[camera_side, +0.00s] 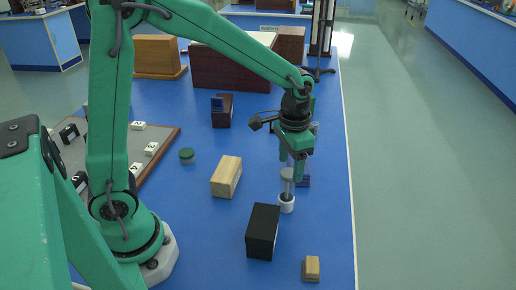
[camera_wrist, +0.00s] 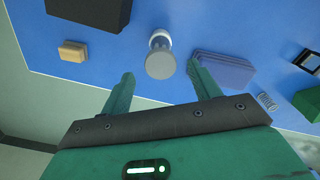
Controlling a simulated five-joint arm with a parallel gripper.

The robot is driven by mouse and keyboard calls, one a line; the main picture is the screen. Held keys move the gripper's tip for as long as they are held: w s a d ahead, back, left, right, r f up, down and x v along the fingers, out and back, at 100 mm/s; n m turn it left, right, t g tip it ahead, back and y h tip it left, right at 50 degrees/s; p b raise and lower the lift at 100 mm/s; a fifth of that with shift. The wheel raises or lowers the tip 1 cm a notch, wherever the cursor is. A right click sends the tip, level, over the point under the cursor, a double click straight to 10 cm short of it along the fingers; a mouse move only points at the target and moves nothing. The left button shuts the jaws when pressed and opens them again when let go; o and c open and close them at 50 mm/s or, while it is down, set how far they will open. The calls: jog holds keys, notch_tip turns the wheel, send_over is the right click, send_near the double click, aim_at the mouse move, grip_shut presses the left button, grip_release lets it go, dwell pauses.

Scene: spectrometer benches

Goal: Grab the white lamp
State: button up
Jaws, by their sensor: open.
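The white lamp (camera_side: 287,203) stands upright on the blue bench, with a white base, a clear body and a greyish top. My gripper (camera_side: 292,172) is open and hangs directly over it, fingers pointing down, with the tips near the lamp's upper part. In the wrist view the lamp (camera_wrist: 160,57) shows its round grey top centred between the two spread fingertips (camera_wrist: 160,73), slightly beyond them. I cannot tell whether either finger touches it.
A black box (camera_side: 263,232) and a small wooden block (camera_side: 311,269) stand nearer the camera. A larger wooden block (camera_side: 226,176) is to the left. A blue-grey block (camera_wrist: 225,70) lies close to the right finger. The bench's right edge (camera_side: 349,200) is near.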

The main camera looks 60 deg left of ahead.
aim_at(288, 184)
jog(key=shift+f, duration=0.1)
jog(key=shift+f, duration=1.2)
jog(key=shift+f, duration=0.1)
jog(key=shift+a+f, duration=0.1)
jog(key=shift+f, duration=2.4)
jog(key=c, duration=1.2)
jog(key=shift+o, duration=0.2)
jog(key=shift+r, duration=0.2)
notch_tip(288, 184, up, 10)
jog(key=shift+f, duration=0.1)
